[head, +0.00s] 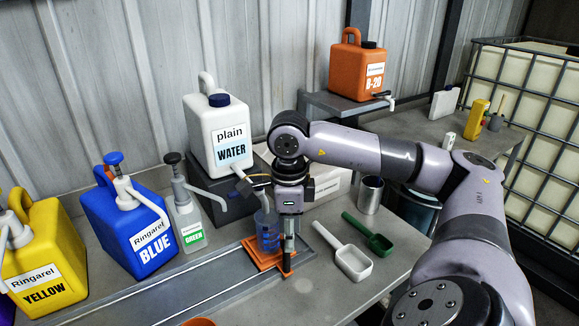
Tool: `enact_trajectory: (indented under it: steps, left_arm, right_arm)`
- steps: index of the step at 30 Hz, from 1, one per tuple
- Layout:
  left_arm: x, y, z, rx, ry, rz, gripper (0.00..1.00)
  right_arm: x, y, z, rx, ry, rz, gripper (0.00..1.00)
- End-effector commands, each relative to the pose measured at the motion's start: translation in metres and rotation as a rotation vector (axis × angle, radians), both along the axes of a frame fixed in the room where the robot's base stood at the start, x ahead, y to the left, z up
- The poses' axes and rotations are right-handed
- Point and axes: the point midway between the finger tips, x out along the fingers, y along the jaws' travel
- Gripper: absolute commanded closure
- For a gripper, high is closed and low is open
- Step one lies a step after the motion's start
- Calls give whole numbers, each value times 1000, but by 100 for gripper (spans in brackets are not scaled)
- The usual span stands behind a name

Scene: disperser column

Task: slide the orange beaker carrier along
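The orange beaker carrier (257,262) sits on a grey track (185,285) that runs from the lower left toward the middle of the bench. A clear beaker (266,233) with blue markings or contents stands on the carrier, below the spout of the white plain water jug (218,130). My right gripper (287,268) points down at the carrier's right side, its dark fingers seeming to meet the carrier there. Its fingers overlap in this view, so I cannot tell whether it grips the carrier. My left gripper is not in view.
A yellow jug (40,270), a blue jug (120,225) and a green-labelled pump bottle (187,215) line the left. The track's left stretch looks clear.

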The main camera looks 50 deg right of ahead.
Motion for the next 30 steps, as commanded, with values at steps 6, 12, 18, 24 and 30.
enact_trajectory:
  steps: [6, 12, 18, 24, 30]
  left_arm:
    - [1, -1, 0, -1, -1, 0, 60]
    - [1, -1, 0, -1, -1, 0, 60]
    - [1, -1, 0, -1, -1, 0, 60]
    - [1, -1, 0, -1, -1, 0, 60]
    - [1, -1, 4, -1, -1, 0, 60]
  right_arm:
    - [1, 0, 35, 1, -4, 0, 64]
    - [0, -1, 44, 0, 0, 0, 64]
    - [0, -1, 44, 0, 0, -1, 64]
    - [0, -1, 44, 0, 0, -1, 64]
    - [0, -1, 47, 0, 0, -1, 64]
